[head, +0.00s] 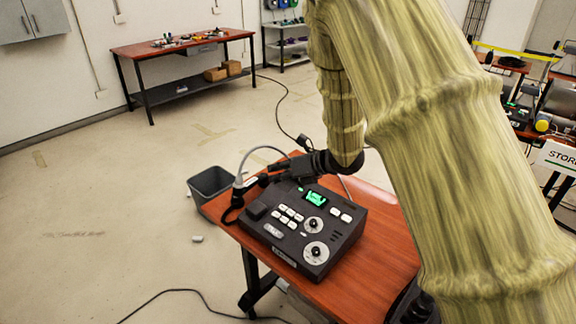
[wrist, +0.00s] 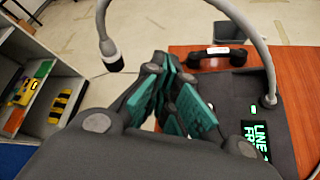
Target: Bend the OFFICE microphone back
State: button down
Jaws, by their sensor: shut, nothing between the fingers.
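A dark paging phone (head: 285,245) sits on the red-brown table, with white buttons, two round dials and a lit green display; its name plate is too small to read. Its grey gooseneck microphone (head: 249,157) arches to the left and its head hangs down at the phone's left side. In the wrist view the gooseneck (wrist: 262,50) rises from the phone, leaves the top edge, and comes down to the dark microphone head (wrist: 112,58). My gripper (head: 277,172) is shut and empty near the phone's back edge. In the wrist view its teal-padded fingers (wrist: 180,95) lie between the stem and the head.
A black handset (wrist: 218,57) lies beyond the fingers. A grey bin (head: 208,184) stands on the floor at the table's left. A second table (head: 185,48) stands at the back wall. Cables run over the floor. A STORE sign (head: 560,157) shows at the right.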

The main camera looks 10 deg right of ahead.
jog(key=w+r+p, duration=0.1)
jog(key=w+a+r+p, duration=0.1)
jog(key=w+p, duration=0.1)
jog(key=shift+w+a, duration=0.15)
jog(key=shift+a, duration=0.05)
jog(key=shift+d, duration=0.1)
dwell(0.5)
